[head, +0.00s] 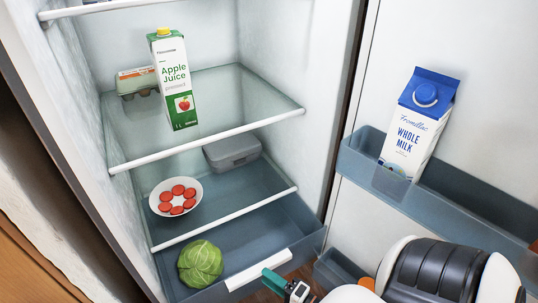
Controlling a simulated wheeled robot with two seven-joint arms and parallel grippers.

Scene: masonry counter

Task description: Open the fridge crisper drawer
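The crisper drawer (312,243) is the blue-tinted bin at the bottom of the fridge. It stands pulled out in front of the white-trimmed shelf above it, and a green cabbage (200,264) lies inside. Its white bar handle (258,270) is on the front. My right gripper (270,275) comes in from the lower right, with its teal fingertip close to the right end of the handle. I cannot tell whether it touches the handle or how far the fingers are apart. My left gripper is not in view.
The open fridge door on the right has a bin (455,206) holding a milk carton (412,125). The glass shelves hold apple juice (174,80), an egg carton (138,82), a bowl (162,188) with red slices, and a grey container (232,151). A lower door bin (335,271) sits near my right arm.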

